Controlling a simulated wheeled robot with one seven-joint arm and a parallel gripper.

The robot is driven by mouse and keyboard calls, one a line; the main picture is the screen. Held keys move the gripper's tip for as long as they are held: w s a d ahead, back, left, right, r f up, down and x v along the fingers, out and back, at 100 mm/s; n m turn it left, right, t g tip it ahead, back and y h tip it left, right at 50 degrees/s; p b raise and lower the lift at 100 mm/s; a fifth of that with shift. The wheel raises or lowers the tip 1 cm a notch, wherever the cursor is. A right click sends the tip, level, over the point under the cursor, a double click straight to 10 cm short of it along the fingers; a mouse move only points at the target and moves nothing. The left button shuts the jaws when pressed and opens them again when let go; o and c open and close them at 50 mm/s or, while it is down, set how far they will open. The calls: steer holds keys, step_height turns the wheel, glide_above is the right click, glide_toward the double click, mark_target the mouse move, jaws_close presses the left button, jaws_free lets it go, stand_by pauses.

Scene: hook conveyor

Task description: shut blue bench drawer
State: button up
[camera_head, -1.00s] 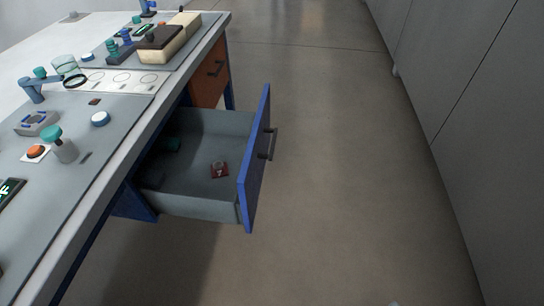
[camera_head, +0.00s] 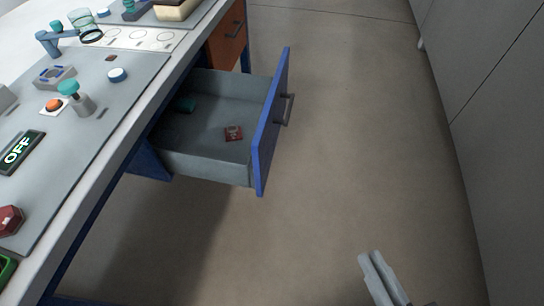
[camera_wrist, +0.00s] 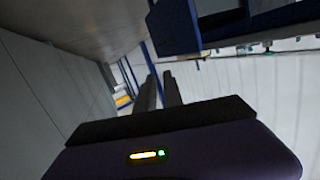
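The blue bench drawer (camera_head: 269,125) is pulled well out from the bench, its grey tray open to view. A dark bar handle (camera_head: 287,110) is on the outer face of its blue front. My gripper (camera_head: 370,257) is at the lower right in the head view, over the floor, apart from the drawer and nearer to me. Its two fingers are close together with nothing between them. The wrist view shows the fingers (camera_wrist: 160,80) and a blue panel (camera_wrist: 173,27) above them, probably the drawer front.
The bench top (camera_head: 100,135) at left carries several fixtures. An orange-brown drawer front (camera_head: 227,38) is farther along the bench. Grey cabinets (camera_head: 500,130) stand at right. The floor between is clear.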

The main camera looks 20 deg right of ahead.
steer(key=w+f+m, duration=0.2)
steer(key=w, duration=0.1)
steer(key=w+d+f+m, duration=0.1)
steer(key=w+f+m, duration=0.1)
steer(key=w, duration=0.1)
steer(key=w+f+m, duration=0.2)
steer(key=w+m, duration=0.1)
steer(key=shift+w+d+f+b, duration=0.25)
steer(key=shift+w+d+b, duration=0.1)
jaws_close()
steer(key=m+t+y+p, duration=0.1)
steer(key=m+y+p, duration=0.1)
steer(key=m+y, duration=0.35)
glide_toward(261, 160)
steer(key=w+d, duration=0.2)
steer(key=w, duration=0.1)
steer(key=w+a, duration=0.2)
steer(key=shift+w+a+f+m+p, duration=0.1)
steer(key=shift+a+f+m+p, duration=0.05)
steer(key=shift+a+m+p, duration=0.15)
steer(key=shift+w+a, duration=0.25)
steer(key=shift+a, duration=0.15)
steer(key=w+a, duration=0.5)
steer(key=a, duration=0.3)
steer(key=w+a, duration=0.4)
steer(key=a, duration=0.5)
steer(key=w+a, duration=0.5)
steer(key=a, duration=0.3)
steer(key=shift+w+a, duration=0.25)
steer(key=shift+w, duration=0.05)
